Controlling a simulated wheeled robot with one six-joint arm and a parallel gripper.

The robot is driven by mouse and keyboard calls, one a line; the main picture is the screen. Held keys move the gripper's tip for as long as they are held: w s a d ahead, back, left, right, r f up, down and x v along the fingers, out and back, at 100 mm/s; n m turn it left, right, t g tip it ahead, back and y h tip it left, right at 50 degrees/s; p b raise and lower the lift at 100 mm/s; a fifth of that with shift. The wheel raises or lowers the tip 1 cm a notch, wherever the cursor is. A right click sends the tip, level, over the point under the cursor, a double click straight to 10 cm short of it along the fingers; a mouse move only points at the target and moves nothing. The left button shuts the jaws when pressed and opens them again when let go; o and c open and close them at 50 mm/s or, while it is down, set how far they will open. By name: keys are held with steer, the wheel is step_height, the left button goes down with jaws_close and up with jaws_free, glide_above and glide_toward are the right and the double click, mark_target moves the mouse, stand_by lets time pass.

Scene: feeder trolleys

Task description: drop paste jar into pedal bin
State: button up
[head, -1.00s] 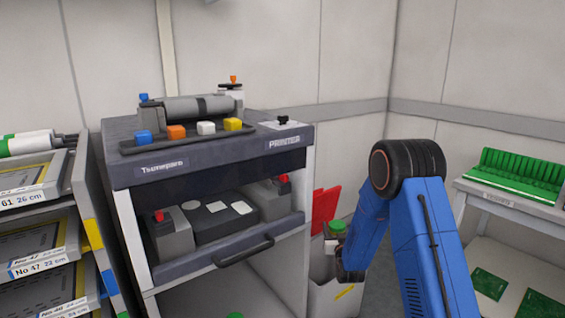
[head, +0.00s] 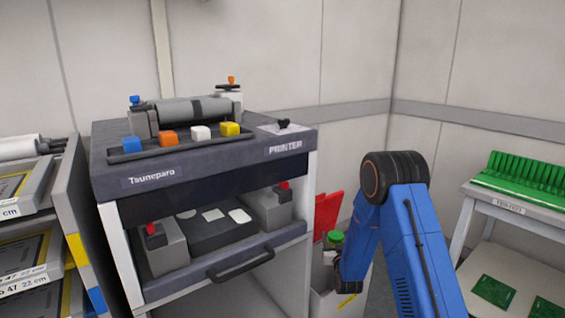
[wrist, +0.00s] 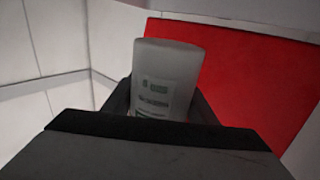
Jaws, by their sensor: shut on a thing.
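The paste jar (wrist: 165,72) is white with a printed label. It stands out between the dark fingers of my gripper (wrist: 162,106) in the wrist view, and its far end is plain white. In the head view a green top (head: 335,237) shows beside my blue arm, and my gripper (head: 336,258) is partly hidden by the arm. The gripper is shut on the jar, over or near the mouth of the pedal bin (head: 328,303). The bin is pale with a yellow mark, and its red lid (head: 327,212) stands open behind the jar. The bin's inside is hidden.
A dark printer (head: 195,165) on a stand is close on the left of the bin. A tray rack (head: 68,195) stands at the far left. A bench (head: 520,207) with a green rack is on the right. Walls close off the back.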

steer(key=shift+f, duration=0.25)
steer(key=o, duration=1.6)
steer(key=s, duration=1.7)
steer(key=shift+s+d, duration=0.2)
steer(key=shift+d, duration=0.1)
steer(key=shift+r, duration=0.1)
